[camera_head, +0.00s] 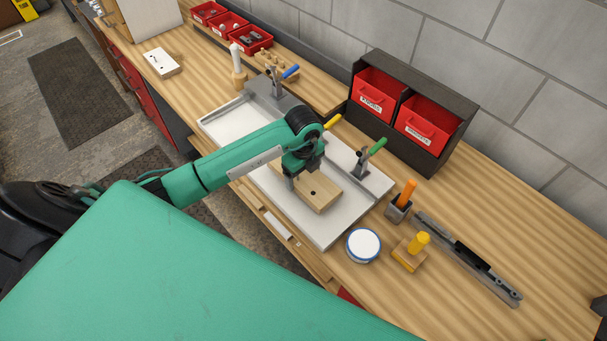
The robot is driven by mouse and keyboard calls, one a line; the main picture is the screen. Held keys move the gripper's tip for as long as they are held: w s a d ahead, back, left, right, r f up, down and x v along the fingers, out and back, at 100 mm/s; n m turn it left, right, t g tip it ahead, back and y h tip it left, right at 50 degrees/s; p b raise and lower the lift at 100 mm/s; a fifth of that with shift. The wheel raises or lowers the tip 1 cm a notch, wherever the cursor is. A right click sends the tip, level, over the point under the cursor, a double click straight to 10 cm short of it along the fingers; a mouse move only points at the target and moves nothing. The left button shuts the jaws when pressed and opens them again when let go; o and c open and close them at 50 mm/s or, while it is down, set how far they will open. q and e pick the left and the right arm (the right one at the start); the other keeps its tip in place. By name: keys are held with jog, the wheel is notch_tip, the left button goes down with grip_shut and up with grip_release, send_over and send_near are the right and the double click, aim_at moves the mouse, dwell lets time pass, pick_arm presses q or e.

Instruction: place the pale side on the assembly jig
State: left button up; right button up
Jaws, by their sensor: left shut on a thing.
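The pale side (318,199), a light wooden board with a dark hole, is at the assembly jig. The jig (335,228) is a white plate with grey raised edges and toggle clamps with blue, yellow and green handles. My left gripper (293,183) points down and is shut on the board near its left end. The board lies over the right half of the plate; I cannot tell whether it touches the plate. My arm hides part of the jig and of the board's far side. My right gripper is not in view.
A white block with dark holes (161,62) lies at the upper left of the bench (480,215). A black rack with red bins (430,122) stands behind the jig. A round white-topped tin (363,245), a yellow-handled tool (411,252) and an orange-handled tool (403,198) stand right of it.

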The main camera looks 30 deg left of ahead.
pick_arm(q)
jog(key=shift+f, duration=0.95)
jog(key=shift+f, duration=0.1)
jog(key=o, duration=1.1)
jog(key=shift+o, duration=0.2)
